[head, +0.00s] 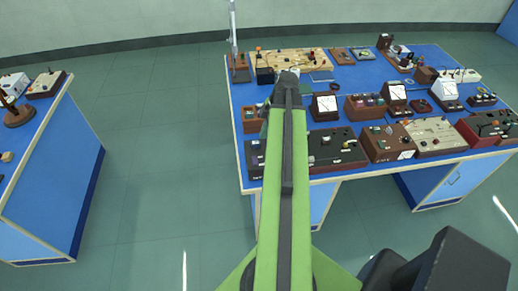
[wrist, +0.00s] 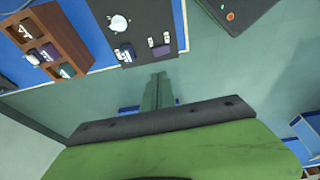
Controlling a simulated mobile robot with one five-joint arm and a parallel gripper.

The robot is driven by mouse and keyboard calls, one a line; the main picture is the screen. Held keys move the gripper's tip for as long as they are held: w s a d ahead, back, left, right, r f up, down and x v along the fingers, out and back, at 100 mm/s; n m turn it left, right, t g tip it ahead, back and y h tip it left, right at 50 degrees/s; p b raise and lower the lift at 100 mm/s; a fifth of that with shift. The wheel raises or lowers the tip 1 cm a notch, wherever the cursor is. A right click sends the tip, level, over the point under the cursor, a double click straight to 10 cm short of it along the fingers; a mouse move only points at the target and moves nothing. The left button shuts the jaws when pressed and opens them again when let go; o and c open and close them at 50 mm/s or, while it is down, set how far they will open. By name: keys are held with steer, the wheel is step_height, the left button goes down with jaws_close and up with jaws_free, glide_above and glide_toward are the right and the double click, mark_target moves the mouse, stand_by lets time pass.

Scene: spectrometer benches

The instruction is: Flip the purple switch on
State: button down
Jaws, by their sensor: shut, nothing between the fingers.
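In the wrist view, a brown wooden box (wrist: 48,36) at the upper left holds a row of dark switches with white labels. The middle switch (wrist: 48,53) looks dark purplish. The end one looks greenish. The shade and the lever's position are hard to tell. My gripper (wrist: 158,82) shows in the wrist view with its grey-green fingers together and empty. It is to the right of and below the wooden box in the picture, apart from it, near the edge of a black box with a white knob (wrist: 118,23). In the head view, my arm largely hides the gripper.
In the head view, a blue bench (head: 345,75) carries several instrument boxes, close together. A brown box (head: 250,121) stands near its left edge. A second blue bench (head: 52,140) is at the left, with open floor (head: 165,150) between. A dark box (wrist: 228,10) is at the wrist view's top right.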

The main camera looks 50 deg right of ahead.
mark_target(255, 158)
steer(key=b+x, duration=0.8)
steer(key=x, duration=0.1)
steer(key=d+b+x, duration=0.1)
steer(key=b+x, duration=0.3)
steer(key=b, duration=0.1)
steer(key=shift+s+f, duration=0.15)
steer(key=shift+f, duration=0.4)
steer(key=shift+f+b, duration=0.25)
steer(key=shift+b, duration=0.2)
steer(key=shift+s+a+r, duration=0.1)
steer(key=shift+s+a, duration=0.4)
steer(key=shift+s, duration=0.05)
steer(key=shift+w, duration=0.1)
